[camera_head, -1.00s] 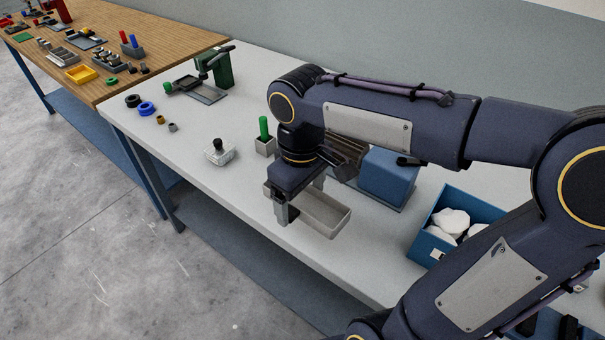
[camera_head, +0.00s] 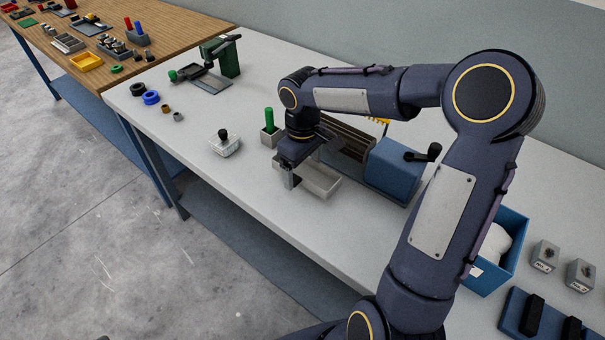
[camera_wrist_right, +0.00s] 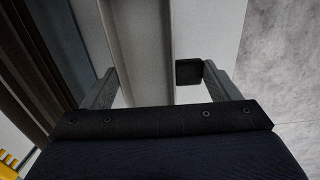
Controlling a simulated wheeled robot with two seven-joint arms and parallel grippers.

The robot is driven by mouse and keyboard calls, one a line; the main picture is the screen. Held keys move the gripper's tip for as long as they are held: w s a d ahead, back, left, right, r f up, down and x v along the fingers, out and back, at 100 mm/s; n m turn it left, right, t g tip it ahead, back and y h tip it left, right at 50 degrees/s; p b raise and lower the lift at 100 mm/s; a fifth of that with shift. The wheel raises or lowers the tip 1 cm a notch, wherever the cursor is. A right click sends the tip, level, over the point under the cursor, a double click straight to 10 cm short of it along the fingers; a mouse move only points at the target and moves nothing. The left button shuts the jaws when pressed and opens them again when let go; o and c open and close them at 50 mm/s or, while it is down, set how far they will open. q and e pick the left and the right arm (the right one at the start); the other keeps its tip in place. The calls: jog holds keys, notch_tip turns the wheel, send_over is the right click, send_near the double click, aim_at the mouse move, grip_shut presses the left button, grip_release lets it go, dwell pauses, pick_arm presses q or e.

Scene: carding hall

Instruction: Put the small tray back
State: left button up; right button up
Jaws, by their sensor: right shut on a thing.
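The small tray (camera_head: 328,187) is a pale grey, shallow rectangular tray in the head view. It is at the front of the machine with the blue housing, over the white bench. My right gripper (camera_head: 290,180) points down over the tray's left part and is shut on it, its fingers on either side. In the right wrist view the tray (camera_wrist_right: 145,45) runs between the fingers of my right gripper (camera_wrist_right: 160,78). The gripper and wrist hide part of the tray. I cannot tell whether its underside touches the bench. My left gripper is not in view.
The blue-housed machine (camera_head: 393,167) stands behind the tray. A holder with a green handle (camera_head: 269,120) and a white box with a black knob (camera_head: 226,146) stand to the left. A blue bin (camera_head: 515,240) is at the right. The bench front between is clear.

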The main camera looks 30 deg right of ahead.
aim_at(302, 175)
jog(key=shift+w+f, duration=0.15)
jog(key=shift+f, duration=1.65)
jog(key=shift+f, duration=0.2)
jog(key=o, duration=1)
jog(key=shift+c, duration=0.2)
jog(key=shift+r, duration=0.15)
